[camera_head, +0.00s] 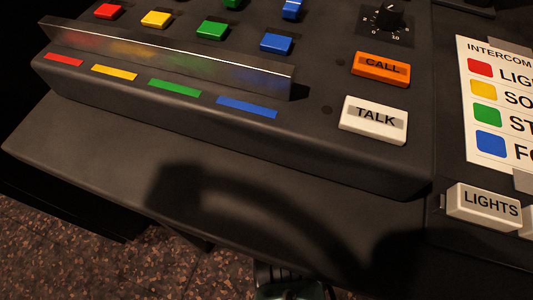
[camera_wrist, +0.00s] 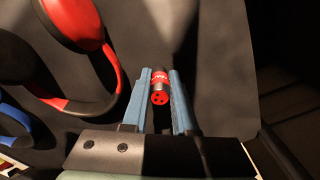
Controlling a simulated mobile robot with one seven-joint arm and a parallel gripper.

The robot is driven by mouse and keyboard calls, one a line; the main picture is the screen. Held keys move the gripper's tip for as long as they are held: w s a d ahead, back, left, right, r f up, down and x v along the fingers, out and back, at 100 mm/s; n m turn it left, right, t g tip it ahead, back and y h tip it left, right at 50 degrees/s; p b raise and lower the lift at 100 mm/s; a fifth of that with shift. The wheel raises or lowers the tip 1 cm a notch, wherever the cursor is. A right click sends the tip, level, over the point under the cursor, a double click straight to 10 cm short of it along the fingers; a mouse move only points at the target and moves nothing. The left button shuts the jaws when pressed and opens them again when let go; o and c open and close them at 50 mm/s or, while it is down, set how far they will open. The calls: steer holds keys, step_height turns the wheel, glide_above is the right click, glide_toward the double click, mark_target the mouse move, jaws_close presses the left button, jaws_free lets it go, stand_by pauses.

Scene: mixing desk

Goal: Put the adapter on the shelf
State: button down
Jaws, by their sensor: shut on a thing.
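The adapter (camera_wrist: 159,86) is a small dark cylinder with a red band and a red end face with several holes. In the wrist view it sits between the two blue fingers of my gripper (camera_wrist: 160,88), which is shut on it. A dark grey surface lies behind it; I cannot tell whether the adapter touches that surface. The head view does not show the fingers or the adapter. I cannot make out a shelf for certain in either view.
Red headphones (camera_wrist: 82,30) lie left of my gripper in the wrist view, with a blue band (camera_wrist: 15,122) below them. The head view shows the desk console (camera_head: 300,130) with coloured buttons, a TALK button (camera_head: 374,119) and an intercom label (camera_head: 495,100). Speckled floor (camera_head: 70,240) lies below.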

step_height(320, 180, down, 3)
steer(key=shift+f+b, duration=0.1)
steer(key=shift+b, duration=1.05)
steer(key=c, duration=0.7)
jaws_free()
step_height(320, 180, up, 8)
steer(key=p, duration=0.5)
steer(key=shift+f, duration=0.1)
